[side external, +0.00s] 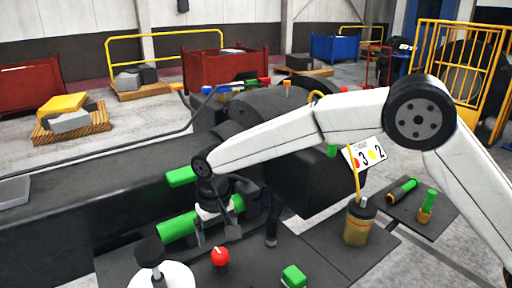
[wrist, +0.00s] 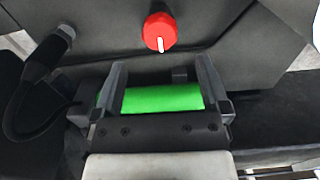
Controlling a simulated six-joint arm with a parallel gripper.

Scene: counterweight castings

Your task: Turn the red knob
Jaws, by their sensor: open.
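The red knob (side external: 220,256) stands on the dark surface at the front of the side view, just below my gripper (side external: 217,237). In the wrist view the red knob (wrist: 160,28) is round with a white pointer mark at its lower edge. It lies beyond the fingertips, roughly centred between them. My gripper (wrist: 162,72) is open, with the two dark fingers spread apart. Nothing red is between the fingers, and the knob appears apart from them.
A green cylinder (side external: 178,228) lies behind my gripper; a green part (wrist: 163,98) shows between the fingers in the wrist view. A black-topped post on a white disc (side external: 165,276) is left of the knob, a green block (side external: 293,276) right. A dark upright lever (side external: 271,225) stands close by.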

